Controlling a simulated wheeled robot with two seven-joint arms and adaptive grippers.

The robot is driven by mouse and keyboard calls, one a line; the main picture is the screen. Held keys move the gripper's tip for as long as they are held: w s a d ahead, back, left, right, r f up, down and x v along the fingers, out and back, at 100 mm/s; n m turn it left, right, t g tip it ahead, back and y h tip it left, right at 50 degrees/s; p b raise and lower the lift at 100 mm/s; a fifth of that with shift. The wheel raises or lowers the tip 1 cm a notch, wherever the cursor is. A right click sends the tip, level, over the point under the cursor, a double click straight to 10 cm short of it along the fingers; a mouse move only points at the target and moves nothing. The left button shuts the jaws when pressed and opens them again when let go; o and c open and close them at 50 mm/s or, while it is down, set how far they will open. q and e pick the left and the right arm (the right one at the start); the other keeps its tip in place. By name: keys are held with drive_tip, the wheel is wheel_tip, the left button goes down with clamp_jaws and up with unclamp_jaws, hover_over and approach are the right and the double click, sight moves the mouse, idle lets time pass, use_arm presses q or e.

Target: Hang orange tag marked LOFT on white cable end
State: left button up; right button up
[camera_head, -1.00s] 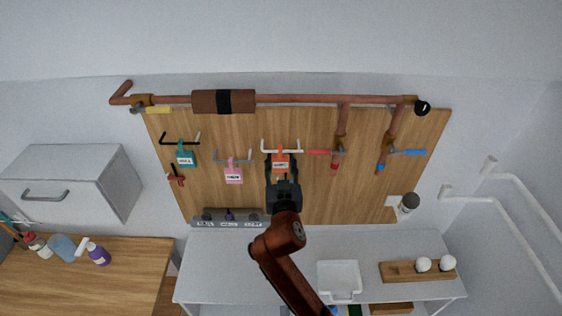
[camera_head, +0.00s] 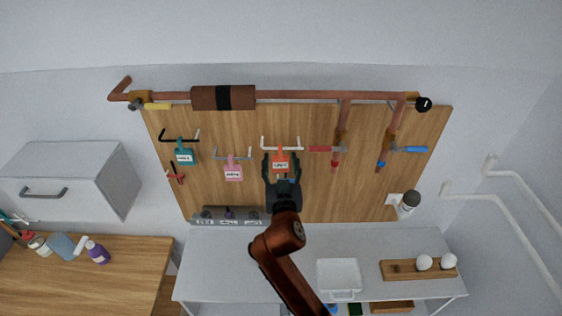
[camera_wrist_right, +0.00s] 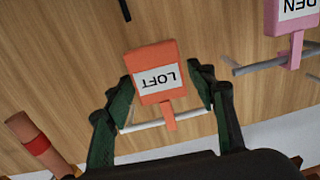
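The orange tag (camera_head: 281,163) marked LOFT hangs at the white cable end (camera_head: 292,148) on the wooden board. In the right wrist view the tag (camera_wrist_right: 157,72) appears upside down, and its narrow strap (camera_wrist_right: 168,117) crosses the white bar (camera_wrist_right: 140,126). My right gripper (camera_head: 282,158) is around the tag with its dark fingers spread to either side. In the right wrist view the gripper's fingertips (camera_wrist_right: 160,78) stand apart, with small gaps beside the tag. The strap's far side is hidden. My left gripper is not in view.
A teal tag (camera_head: 184,156) hangs on a black cable end, and a pink tag (camera_head: 233,173) on a grey one. Copper pipes (camera_head: 300,96) with red-handled and blue-handled valves (camera_head: 408,149) run above and right. A white counter (camera_head: 230,262) lies below.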

drive_tip(key=shift+o, duration=0.5)
wheel_tip(320, 180, up, 2)
drive_tip(key=shift+p, duration=0.75)
drive_tip(key=s, duration=1.4)
drive_tip(key=d+f+b, duration=0.6)
drive_tip(key=d+f, duration=0.1)
drive_tip(key=f, duration=0.5)
drive_tip(key=s+d+f+h+b, duration=0.1)
drive_tip(key=d+f+b, duration=0.5)
drive_tip(key=f, duration=0.6)
drive_tip(key=shift+d+f+m, duration=0.3)
drive_tip(key=shift+d+m, duration=0.1)
drive_tip(key=shift+d, duration=0.55)
